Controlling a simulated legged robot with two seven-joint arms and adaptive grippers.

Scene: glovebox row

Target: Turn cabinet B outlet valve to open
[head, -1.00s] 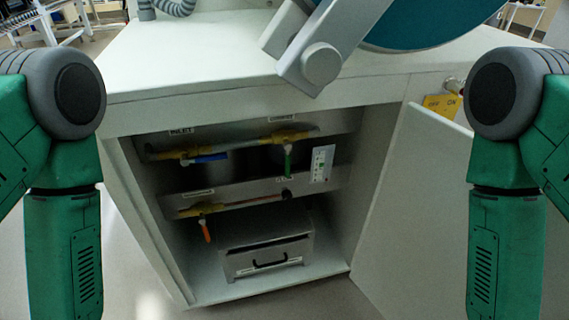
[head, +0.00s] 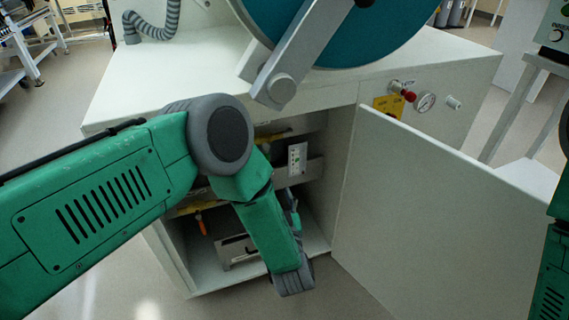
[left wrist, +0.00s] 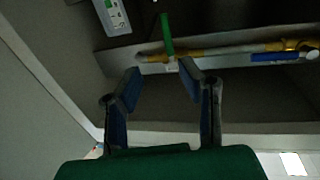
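Cabinet B's valves are in the open bay under the bench. In the left wrist view, a valve with a green handle (left wrist: 167,35) sits on a yellow-fitted pipe; a blue handle (left wrist: 275,57) is farther right. My left gripper (left wrist: 160,70) is open and empty, its two fingers apart just short of the green-handled valve, with no contact visible. In the head view my left forearm reaches into the bay and hides most of the upper valves. An orange handle (head: 201,224) hangs on the lower pipe. The valve labels are unreadable. My right gripper is out of view.
The open cabinet door (head: 430,220) stands right of the bay. A grey box (head: 237,250) sits on the bay floor. A white panel (head: 297,158) is beside the valves and also shows in the left wrist view (left wrist: 113,15).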

